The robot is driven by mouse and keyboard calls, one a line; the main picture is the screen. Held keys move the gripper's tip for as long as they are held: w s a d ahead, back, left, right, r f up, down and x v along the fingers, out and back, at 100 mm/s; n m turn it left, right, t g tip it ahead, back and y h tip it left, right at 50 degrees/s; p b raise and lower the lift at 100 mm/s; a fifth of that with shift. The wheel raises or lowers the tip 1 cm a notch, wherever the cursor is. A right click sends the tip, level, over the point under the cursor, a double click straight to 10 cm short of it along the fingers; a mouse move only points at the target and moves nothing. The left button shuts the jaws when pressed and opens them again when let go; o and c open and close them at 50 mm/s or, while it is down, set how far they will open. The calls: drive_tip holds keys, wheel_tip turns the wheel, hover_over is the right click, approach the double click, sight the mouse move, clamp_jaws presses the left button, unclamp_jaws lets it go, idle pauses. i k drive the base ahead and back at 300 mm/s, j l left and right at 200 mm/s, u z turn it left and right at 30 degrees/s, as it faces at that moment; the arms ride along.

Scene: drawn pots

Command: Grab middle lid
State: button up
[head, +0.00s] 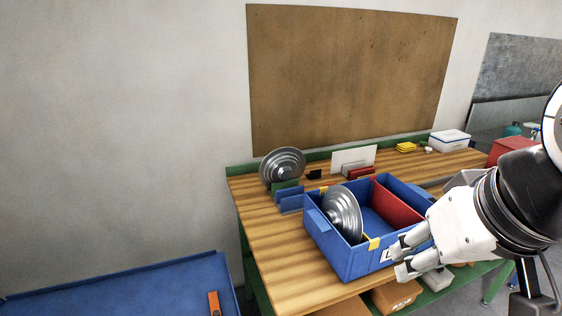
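One round silver metal lid (342,213) stands tilted inside the left part of a blue bin (352,263) on the wooden workbench. Another round silver lid (283,163) stands upright near the back left of the bench, by a small blue holder (289,200). No third lid can be made out. My gripper (397,262) is in front of the bin's right front corner, to the right of the lid in the bin. Its fingers are spread apart, with nothing seen between them. Whether a finger touches the bin cannot be told.
A red divider (397,206) splits the bin. A white card (353,158), yellow items (405,147) and a white box (449,140) stand along the bench's back. A blue surface (130,285) with an orange tool (214,303) lies at lower left. The bench's left front is clear.

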sight(283, 164)
drive_tip(key=l+u, duration=0.1)
drive_tip(key=l, duration=0.5)
drive_tip(key=k+l+u, duration=0.1)
drive_tip(key=l, duration=0.5)
drive_tip(key=i+l+u, duration=0.3)
drive_tip(key=i+l, duration=0.35)
drive_tip(key=i, duration=0.2)
drive_tip(key=i+l+u, duration=0.1)
drive_tip(key=i, duration=0.2)
